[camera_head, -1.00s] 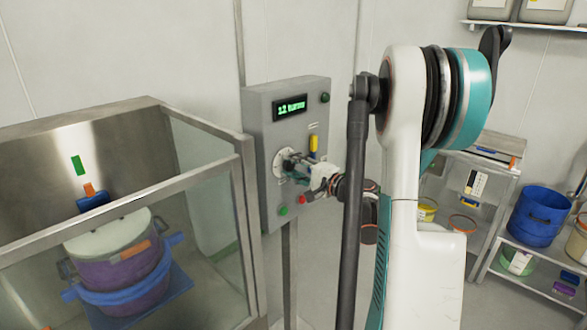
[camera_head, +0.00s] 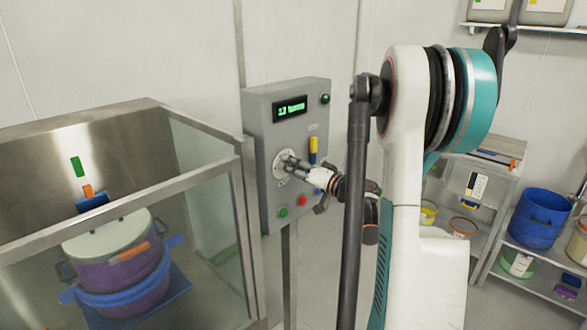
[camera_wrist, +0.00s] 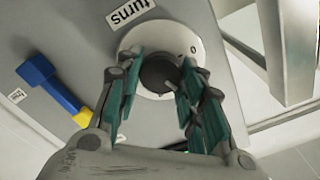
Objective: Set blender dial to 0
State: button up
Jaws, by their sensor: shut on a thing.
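The blender dial (camera_wrist: 158,74) is a dark round knob on a pale round plate (camera_wrist: 180,36), with a "0" mark on the plate near its right side in the wrist view. In the head view the dial plate (camera_head: 281,160) is on the front of a grey control box (camera_head: 262,125), under a display (camera_head: 290,109) with green text that appears to read "13 turns". My gripper (camera_wrist: 159,82) has its two teal-padded fingers on either side of the knob and is shut on it. The fingers cover parts of the knob and plate.
A yellow and blue lever (camera_wrist: 50,85) sticks out beside the dial. Green (camera_head: 283,212) and red (camera_head: 303,201) buttons sit below it. A glass-sided enclosure (camera_head: 203,180) holding a purple and blue vessel (camera_head: 120,255) stands left. Shelves with tubs stand right.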

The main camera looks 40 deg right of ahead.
jog(key=n, duration=1.3)
jog(key=shift+a+f+b, duration=0.1)
jog(key=shift+a+b, duration=0.15)
jog(key=shift+b, duration=0.05)
jog(key=shift+n, duration=0.5)
jog(key=o, duration=1.1)
jog(key=shift+c, duration=0.2)
jog(key=s+d, duration=0.1)
jog(key=s, duration=1.1)
